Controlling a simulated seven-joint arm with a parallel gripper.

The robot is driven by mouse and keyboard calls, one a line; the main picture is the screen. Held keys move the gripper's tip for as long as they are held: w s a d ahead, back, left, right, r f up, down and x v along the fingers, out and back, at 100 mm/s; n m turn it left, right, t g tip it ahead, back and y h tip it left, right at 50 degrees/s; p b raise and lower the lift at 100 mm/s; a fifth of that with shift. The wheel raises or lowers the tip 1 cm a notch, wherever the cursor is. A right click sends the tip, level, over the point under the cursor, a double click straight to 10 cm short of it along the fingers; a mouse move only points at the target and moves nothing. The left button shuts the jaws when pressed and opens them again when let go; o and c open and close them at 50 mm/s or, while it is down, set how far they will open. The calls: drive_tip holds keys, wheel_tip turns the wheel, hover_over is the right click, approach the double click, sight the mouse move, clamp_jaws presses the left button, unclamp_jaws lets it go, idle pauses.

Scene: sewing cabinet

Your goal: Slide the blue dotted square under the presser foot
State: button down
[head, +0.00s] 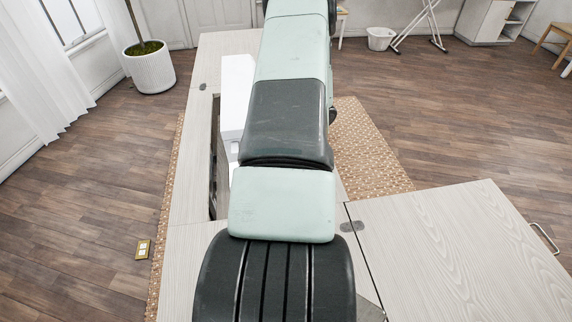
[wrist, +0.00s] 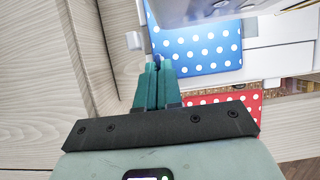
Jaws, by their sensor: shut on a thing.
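The fingertips partly hide the pinched edge. The presser foot cannot be made out clearly. In the head view my arm covers the square and most of the sewing machine (head: 237,85).
A red dotted piece (wrist: 238,104) lies to the near right of the blue square, partly behind my gripper. The pale wood cabinet top (head: 460,245) has an open recess (head: 215,165) beside the machine. Its right leaf is clear.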

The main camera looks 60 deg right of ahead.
drive_tip(key=shift+w+a, duration=0.5)
drive_tip(key=shift+w, duration=0.05)
drive_tip(key=c, duration=1.2)
unclamp_jaws()
drive_tip(key=shift+r, duration=0.1)
drive_tip(key=v, duration=1.1)
drive_tip(key=shift+s+d, duration=0.25)
drive_tip(key=shift+s, duration=0.05)
